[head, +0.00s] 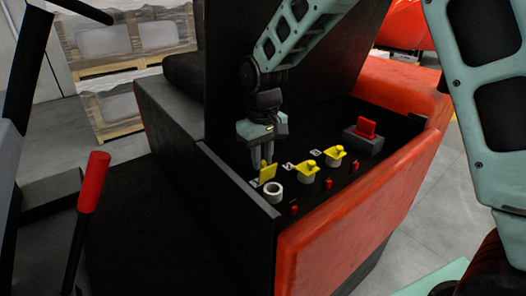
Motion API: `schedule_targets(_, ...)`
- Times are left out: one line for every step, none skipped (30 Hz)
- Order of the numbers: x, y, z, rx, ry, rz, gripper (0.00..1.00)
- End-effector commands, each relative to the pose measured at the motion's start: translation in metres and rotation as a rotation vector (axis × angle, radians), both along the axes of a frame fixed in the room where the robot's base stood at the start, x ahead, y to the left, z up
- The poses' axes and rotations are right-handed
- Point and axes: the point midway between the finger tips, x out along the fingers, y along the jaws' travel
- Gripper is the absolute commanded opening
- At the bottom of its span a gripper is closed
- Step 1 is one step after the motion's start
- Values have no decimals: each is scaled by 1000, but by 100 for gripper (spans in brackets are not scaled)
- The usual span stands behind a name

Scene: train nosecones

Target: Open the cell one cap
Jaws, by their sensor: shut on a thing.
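The nearest battery cell has a whitish round neck (274,192), which shows uncovered with a dark hole. Its yellow cap (268,171) is tilted up behind the neck. My gripper (262,163) points down from above, with its fingers shut on that yellow cap. The exact contact is small and partly hidden by the fingers. Two more cells stand in a row to the right. Their yellow caps, the middle one (307,169) and the far one (335,155), lie over their necks.
A grey block with a red connector (367,128) sits at the bay's far right end. Small red terminals (294,210) line the near side. The black left wall and the red front panel (350,220) rim the bay. A red-handled lever (93,182) stands at left.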

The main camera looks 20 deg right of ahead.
Motion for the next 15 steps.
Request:
schedule_targets(1,0,0,1,-3,0,0)
schedule_targets(1,0,0,1,-3,0,0)
schedule_targets(1,0,0,1,-4,0,0)
schedule_targets(1,0,0,1,-4,0,0)
schedule_targets(1,0,0,0,-4,0,0)
schedule_targets(1,0,0,0,-4,0,29)
schedule_targets(1,0,0,1,-4,0,38)
schedule_targets(1,0,0,1,-4,0,42)
schedule_targets(1,0,0,1,-3,0,42)
schedule_targets(1,0,0,1,-3,0,42)
schedule_targets(0,0,0,1,-3,0,42)
schedule_targets(0,0,0,1,-3,0,42)
schedule_targets(0,0,0,1,-3,0,42)
schedule_targets(0,0,0,1,-3,0,42)
schedule_targets(0,0,0,1,-3,0,42)
